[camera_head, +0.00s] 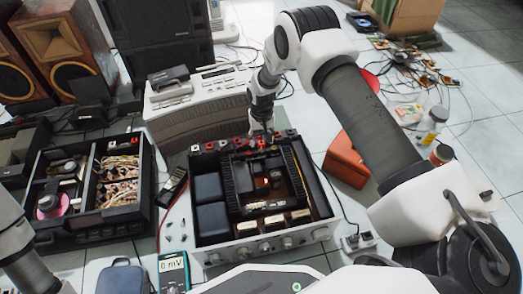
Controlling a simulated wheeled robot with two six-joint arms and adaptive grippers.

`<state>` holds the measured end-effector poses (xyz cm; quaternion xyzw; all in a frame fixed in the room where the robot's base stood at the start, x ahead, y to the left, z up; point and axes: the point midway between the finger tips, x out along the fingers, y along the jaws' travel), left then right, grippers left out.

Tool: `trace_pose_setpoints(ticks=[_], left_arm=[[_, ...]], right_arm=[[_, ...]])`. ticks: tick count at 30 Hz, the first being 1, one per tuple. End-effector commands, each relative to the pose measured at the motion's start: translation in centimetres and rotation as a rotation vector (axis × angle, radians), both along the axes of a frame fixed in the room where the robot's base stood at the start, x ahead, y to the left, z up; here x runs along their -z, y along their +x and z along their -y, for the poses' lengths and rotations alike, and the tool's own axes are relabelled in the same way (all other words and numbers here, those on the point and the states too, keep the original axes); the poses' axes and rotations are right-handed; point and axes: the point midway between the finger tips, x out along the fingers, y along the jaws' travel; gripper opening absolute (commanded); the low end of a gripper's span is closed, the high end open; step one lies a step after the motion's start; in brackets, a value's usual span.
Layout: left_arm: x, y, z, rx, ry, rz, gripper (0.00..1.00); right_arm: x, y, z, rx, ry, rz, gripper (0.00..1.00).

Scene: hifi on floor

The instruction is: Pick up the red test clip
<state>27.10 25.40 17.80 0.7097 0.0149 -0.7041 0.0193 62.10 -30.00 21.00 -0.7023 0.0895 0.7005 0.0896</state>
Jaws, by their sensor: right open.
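My right gripper (262,130) points down over the rear edge of an opened amplifier (205,247). It is open, and its fingers are small and dark in this view. Small red pieces (264,142) show just below the fingertips at the amplifier's rear row. One of them may be the red test clip, but I cannot tell it apart from the red terminals there. I cannot tell whether the fingers touch anything. Part of my left arm shows at the lower left; its gripper is out of view.
A multimeter (173,272) reading 0 mV and a dark handheld device (172,188) lie left of the amplifier. A grey stereo (200,103) is behind. A red box (345,160) and bottles (433,125) are to the right.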

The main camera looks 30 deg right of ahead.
Motion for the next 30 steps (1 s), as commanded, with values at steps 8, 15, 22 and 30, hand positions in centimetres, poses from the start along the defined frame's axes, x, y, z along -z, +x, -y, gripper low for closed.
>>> trace_pose_setpoints(ticks=[8, 15, 22, 30], left_arm=[[2.1, 0.1, -0.1, -0.005, 0.001, 0.003, 0.00], [2.1, 0.1, -0.1, -0.005, 0.000, 0.003, 0.00], [2.1, 0.1, -0.1, -0.005, 0.000, 0.002, 0.00], [1.3, 0.0, 0.0, -0.004, 0.000, 0.001, 0.00]], right_arm=[[3.0, -0.1, 0.0, 0.000, 0.000, -0.001, 0.54], [2.9, -0.1, 0.0, 0.000, 0.000, -0.001, 0.01], [2.9, -0.1, -0.1, 0.000, 0.001, -0.002, 0.00], [2.0, -0.1, -0.1, 0.000, 0.001, -0.002, 0.00]])
